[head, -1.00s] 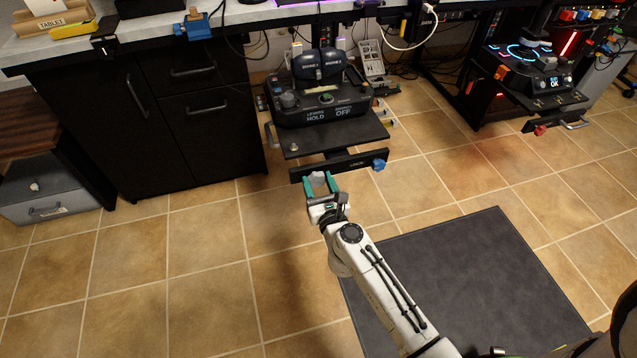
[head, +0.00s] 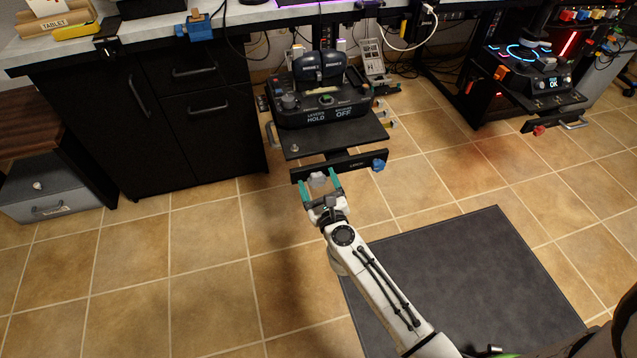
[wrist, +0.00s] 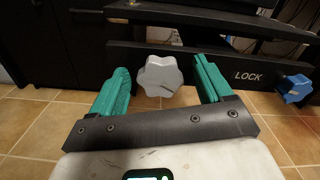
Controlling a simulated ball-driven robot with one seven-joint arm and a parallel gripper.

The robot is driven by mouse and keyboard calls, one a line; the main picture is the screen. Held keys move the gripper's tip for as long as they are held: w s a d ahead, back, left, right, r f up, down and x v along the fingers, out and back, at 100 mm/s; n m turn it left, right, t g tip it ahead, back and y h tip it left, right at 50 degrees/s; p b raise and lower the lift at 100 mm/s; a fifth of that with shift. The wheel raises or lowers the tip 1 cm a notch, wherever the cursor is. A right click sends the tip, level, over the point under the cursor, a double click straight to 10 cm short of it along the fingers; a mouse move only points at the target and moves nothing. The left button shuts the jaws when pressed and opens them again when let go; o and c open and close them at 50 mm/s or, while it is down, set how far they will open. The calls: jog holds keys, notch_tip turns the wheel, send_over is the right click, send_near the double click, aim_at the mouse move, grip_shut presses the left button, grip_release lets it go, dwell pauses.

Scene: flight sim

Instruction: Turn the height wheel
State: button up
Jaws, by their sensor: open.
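The height wheel looks to be the grey lobed knob (wrist: 160,76) on the front bar under the throttle shelf; the task's label for it is not readable. It also shows in the head view (head: 318,179). My gripper (wrist: 158,84) is open, with its teal fingers left and right of the knob. The knob sits between the fingertips, with a gap to each finger. In the head view my gripper (head: 320,186) reaches the front bar from below. A blue knob (wrist: 296,88) sits to the right, by the word LOCK.
The black front bar (head: 350,165) hangs below the shelf (head: 345,140) carrying the throttle unit (head: 320,100). A black cabinet (head: 150,130) stands left. A second unit (head: 535,75) stands far right. The tiled floor around my arm is clear, with a dark mat (head: 480,270).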

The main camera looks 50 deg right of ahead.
jog(key=v, duration=1.1)
jog(key=shift+w, duration=0.1)
jog(key=w+d+n+p, duration=0.1)
jog(key=w+d+n, duration=0.1)
jog(key=n, duration=0.8)
jog(key=w+d+n+p, duration=0.2)
jog(key=w+n, duration=0.1)
jog(key=n, duration=0.7)
jog(key=w+d+n+p, duration=0.2)
jog(key=w+n, duration=0.1)
jog(key=n, duration=0.7)
jog(key=shift+w+f, duration=0.1)
jog(key=shift+w, duration=0.1)
